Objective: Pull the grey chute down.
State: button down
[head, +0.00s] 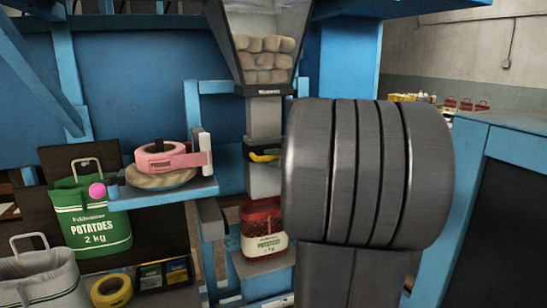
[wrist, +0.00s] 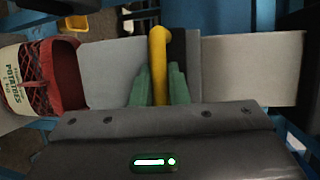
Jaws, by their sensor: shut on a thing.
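The grey chute (head: 262,182) hangs upright below the potato hopper (head: 264,60). A yellow handle (head: 262,157) crosses its front. In the wrist view the chute (wrist: 105,72) lies sideways across the picture. My gripper (wrist: 159,80) has green fingers on both sides of the yellow handle (wrist: 158,40) and is shut on it. A red net potato sack (head: 263,228) stands below the chute; its open mouth shows in the wrist view (wrist: 70,70), right by the chute's lower end. I cannot tell whether that end is inside the mouth. My arm hides the right side in the head view.
A blue shelf (head: 160,194) left of the chute holds a pink tape dispenser (head: 165,160). A green potato sack (head: 95,222) and a white sack (head: 40,280) stand at the left. A yellow tape roll (head: 111,290) lies low. A blue-framed counter (head: 505,140) is at the right.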

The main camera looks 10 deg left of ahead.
aim_at(262, 176)
notch_tip(262, 176, down, 6)
jog(key=b, duration=0.4)
jog(key=shift+f, duration=0.15)
jog(key=c, duration=1.5)
grip_release()
jog(key=shift+o, duration=0.5)
jog(key=shift+d, duration=0.1)
jog(key=shift+s+d+r, duration=0.2)
jog(key=shift+d, duration=0.05)
jog(key=b+v, duration=0.1)
jog(key=v, duration=1.2)
